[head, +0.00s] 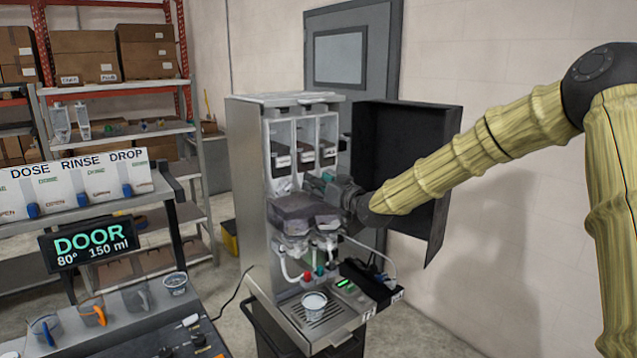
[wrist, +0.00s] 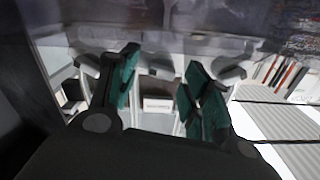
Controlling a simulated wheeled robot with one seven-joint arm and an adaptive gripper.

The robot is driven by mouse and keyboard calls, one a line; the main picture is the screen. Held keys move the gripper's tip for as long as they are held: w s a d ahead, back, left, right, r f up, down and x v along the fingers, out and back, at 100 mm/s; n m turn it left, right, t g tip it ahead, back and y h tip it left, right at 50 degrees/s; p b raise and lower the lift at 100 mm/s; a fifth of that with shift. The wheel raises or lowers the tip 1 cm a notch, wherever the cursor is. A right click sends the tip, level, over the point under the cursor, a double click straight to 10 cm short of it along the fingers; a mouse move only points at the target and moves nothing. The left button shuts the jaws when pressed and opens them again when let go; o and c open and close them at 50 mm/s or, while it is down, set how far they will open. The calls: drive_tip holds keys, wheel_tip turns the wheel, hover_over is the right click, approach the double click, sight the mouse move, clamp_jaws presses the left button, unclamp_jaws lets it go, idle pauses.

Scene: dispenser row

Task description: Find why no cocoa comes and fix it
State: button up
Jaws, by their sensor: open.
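The dispenser (head: 248,200) stands with its dark door (head: 400,165) swung open to the right. Inside are several upright canisters (head: 305,140) with dark labelled fronts, above dark translucent bowls (head: 292,210) and clear mixing parts with white hoses. A white cup (head: 314,305) stands on the drip grate. My gripper (head: 318,183) reaches in from the right, at the canisters' lower ends just above the bowls. Its teal fingers are apart, and the wrist view shows nothing clearly between them (wrist: 162,90). White spout-like shapes (wrist: 90,70) lie beyond the fingers. Canister contents cannot be told.
A sign (head: 90,243) reads DOOR, 80°, 150 ml. A panel (head: 75,190) is headed DOSE, RINSE, DROP. A bench (head: 150,320) with cups and coloured tools stands at lower left. Shelves (head: 115,130) with boxes stand behind. Floor at right is clear.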

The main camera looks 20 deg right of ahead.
drive_tip(key=c, duration=1)
drive_tip(key=m+b, duration=0.3)
drive_tip(key=b, duration=0.1)
drive_tip(key=shift+c, duration=0.2)
drive_tip(key=shift+m, duration=0.3)
drive_tip(key=o, duration=1)
drive_tip(key=shift+o, duration=0.2)
